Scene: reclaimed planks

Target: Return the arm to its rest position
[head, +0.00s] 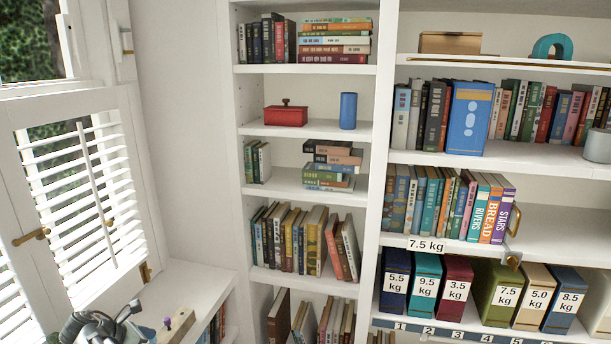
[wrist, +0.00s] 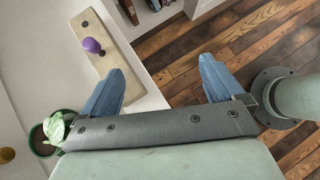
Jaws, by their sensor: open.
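My gripper (wrist: 160,76) shows in the wrist view with its two blue fingers spread wide apart. Nothing is between them. Behind the gap are the edge of a white surface and the plank floor (wrist: 190,50). In the head view only a small part of my arm shows at the bottom left corner, and the fingers cannot be made out clearly there.
A wooden board with a purple knob (wrist: 92,45) lies on the white surface left of my gripper. A potted plant (wrist: 55,128) stands near the left finger. White shelves (head: 305,192) with books and weight-labelled binders (head: 425,285) fill the right. A shuttered window (head: 85,185) stands left.

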